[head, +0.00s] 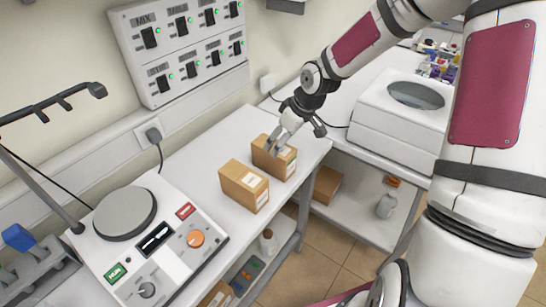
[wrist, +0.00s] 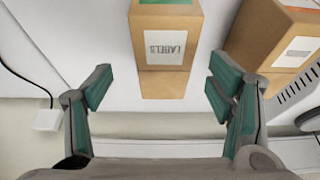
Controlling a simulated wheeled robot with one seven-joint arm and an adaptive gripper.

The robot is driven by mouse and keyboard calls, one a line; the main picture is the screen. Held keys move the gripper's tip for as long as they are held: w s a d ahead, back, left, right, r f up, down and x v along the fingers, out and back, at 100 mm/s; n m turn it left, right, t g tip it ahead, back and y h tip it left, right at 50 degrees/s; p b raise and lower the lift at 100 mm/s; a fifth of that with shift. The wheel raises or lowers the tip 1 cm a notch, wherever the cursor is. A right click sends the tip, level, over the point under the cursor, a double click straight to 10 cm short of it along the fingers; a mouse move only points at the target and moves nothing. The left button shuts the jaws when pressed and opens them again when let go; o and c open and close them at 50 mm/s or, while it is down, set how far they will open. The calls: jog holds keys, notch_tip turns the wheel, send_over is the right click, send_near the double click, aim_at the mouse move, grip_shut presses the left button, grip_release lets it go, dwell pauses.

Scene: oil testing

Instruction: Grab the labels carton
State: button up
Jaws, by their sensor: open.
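The labels carton (wrist: 165,84) is a brown box with a green top strip and a white label reading LABELS. In the wrist view it lies between and beyond my gripper's fingertips (wrist: 160,76), with space on both sides. In the head view I take it to be the farther of two brown cartons (head: 265,160) on the white bench. My gripper (head: 292,140) is open there, with its fingers over and beside the carton's top. Contact cannot be told. The gripper hides part of the carton's top.
A second brown carton (head: 243,186) stands close by, at the right in the wrist view (wrist: 262,38). A hot-plate device (head: 160,245) is at the front left. A wall switch panel (head: 180,50) and a white machine (head: 400,110) flank the arm. The bench edge is near.

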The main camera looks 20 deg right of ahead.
jog(key=x, duration=0.3)
jog(key=shift+s, duration=0.1)
jog(key=shift+s+x, duration=0.15)
jog(key=shift+x, duration=1.15)
jog(key=shift+s+x, duration=0.15)
jog(key=shift+x, duration=1.2)
jog(key=shift+f, duration=0.35)
jog(key=c, duration=1.3)
